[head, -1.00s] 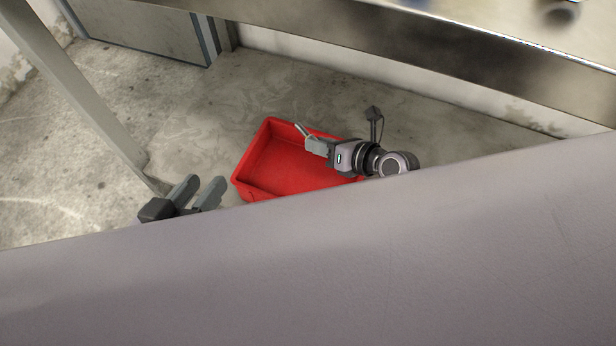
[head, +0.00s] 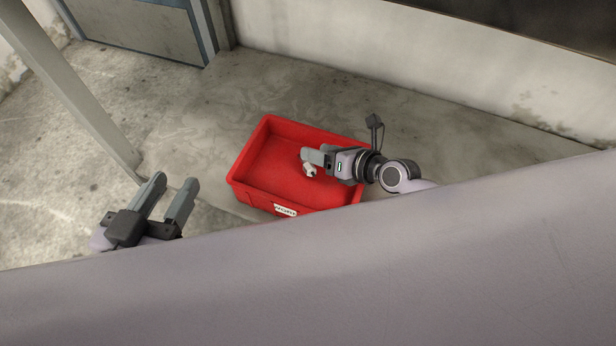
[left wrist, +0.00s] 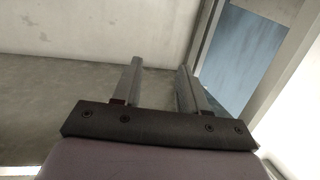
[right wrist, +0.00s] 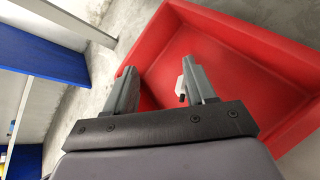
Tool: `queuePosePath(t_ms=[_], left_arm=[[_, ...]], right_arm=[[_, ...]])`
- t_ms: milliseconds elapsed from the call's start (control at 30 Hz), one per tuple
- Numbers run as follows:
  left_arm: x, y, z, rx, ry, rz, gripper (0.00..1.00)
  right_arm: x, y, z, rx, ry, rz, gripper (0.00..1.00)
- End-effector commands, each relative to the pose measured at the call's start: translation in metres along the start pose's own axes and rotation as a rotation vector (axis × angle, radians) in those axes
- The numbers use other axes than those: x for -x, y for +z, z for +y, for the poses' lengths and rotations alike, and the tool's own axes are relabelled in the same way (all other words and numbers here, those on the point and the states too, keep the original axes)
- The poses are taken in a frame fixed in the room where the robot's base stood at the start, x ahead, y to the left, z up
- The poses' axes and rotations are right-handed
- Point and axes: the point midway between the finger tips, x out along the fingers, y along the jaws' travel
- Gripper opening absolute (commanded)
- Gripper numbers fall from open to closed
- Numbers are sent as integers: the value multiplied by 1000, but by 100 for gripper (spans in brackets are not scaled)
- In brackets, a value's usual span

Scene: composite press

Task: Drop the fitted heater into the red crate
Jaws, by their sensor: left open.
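The red crate (head: 255,165) stands on the floor, and its red wall (right wrist: 210,25) fills the upper right of the right wrist view. My right gripper (head: 308,155) is over the crate with its fingers spread apart, also in the right wrist view (right wrist: 160,85). A small white piece, likely the heater (head: 309,170), shows just by the fingertips, inside the crate's outline. It is partly hidden behind one finger in the right wrist view (right wrist: 182,88). I cannot tell whether it touches the crate floor. My left gripper (head: 175,182) is open and empty, left of the crate.
A grey post (head: 75,100) stands on the left, with a grey-blue door or panel (head: 140,35) behind it. A pale wall (head: 330,35) runs along the back. Blue panels (right wrist: 40,55) show in the right wrist view. The floor around the crate is clear.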

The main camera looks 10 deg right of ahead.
Motion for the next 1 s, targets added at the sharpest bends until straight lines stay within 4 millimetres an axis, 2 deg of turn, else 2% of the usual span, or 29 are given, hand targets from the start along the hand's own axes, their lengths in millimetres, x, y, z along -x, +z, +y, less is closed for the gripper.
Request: queuePosePath(t_ms=[267,367,700,1000], left_arm=[[0,-2,0,2,2,0,43],[1,-6,2,17,10,-8,43],[-13,-1,12,141,54,-90,43],[-14,2,14,162,63,-103,43]], right_arm=[[2,0,0,0,-1,1,54],[12,1,0,0,-3,3,54],[63,1,1,1,-2,2,54],[72,0,0,1,0,-1,54]])
